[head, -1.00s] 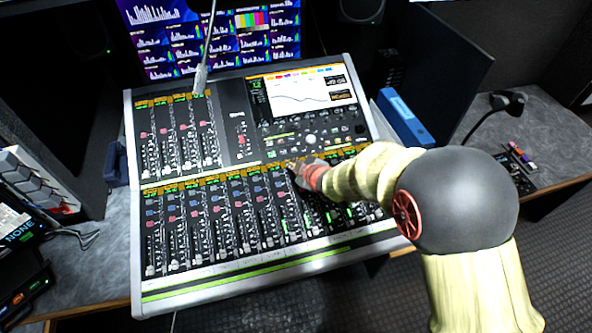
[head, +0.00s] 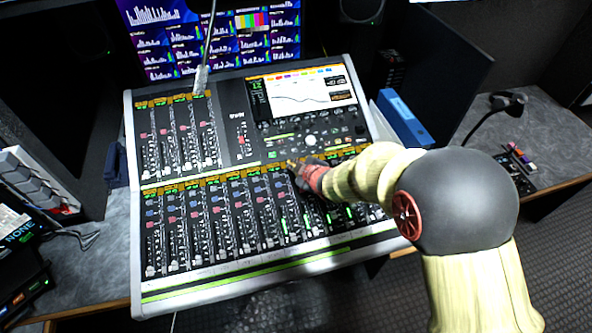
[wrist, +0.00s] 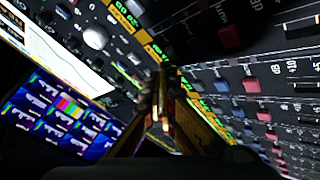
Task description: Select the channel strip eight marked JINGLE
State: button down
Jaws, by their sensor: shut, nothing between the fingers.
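The mixing console (head: 240,272) stands on the desk, with a lower bank of channel strips under a row of orange and green labels (head: 215,183). My gripper (head: 292,164) is over the right half of that label row. In the wrist view my gripper (wrist: 163,75) is shut and empty, its tips close to the orange and green label strip (wrist: 200,85). Red and blue buttons (wrist: 250,85) lie to its right. The label lettering is too small to read, so I cannot tell which strip is JINGLE. I cannot tell whether the tips touch the panel.
The console's screen (head: 300,92) is lit behind my gripper. A monitor (head: 165,40) stands behind.

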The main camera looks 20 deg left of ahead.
jog(key=shift+f, duration=0.1)
jog(key=shift+f+b, duration=0.3)
jog(key=shift+b, duration=0.1)
jog(key=shift+w+f+b, duration=0.1)
jog(key=shift+f+b, duration=0.3)
dwell(0.6)
dwell(0.3)
jog(key=shift+r+p, duration=0.5)
jog(key=shift+r, duration=0.3)
jog(key=shift+r, duration=0.15)
jog(key=r+p, duration=0.2)
jog(key=r, duration=0.1)
jog(key=r+p, duration=0.1)
jog(key=shift+s+d+r, duration=0.2)
jog(key=shift+s+r, duration=0.15)
jog(key=shift+s, duration=0.05)
dwell(0.5)
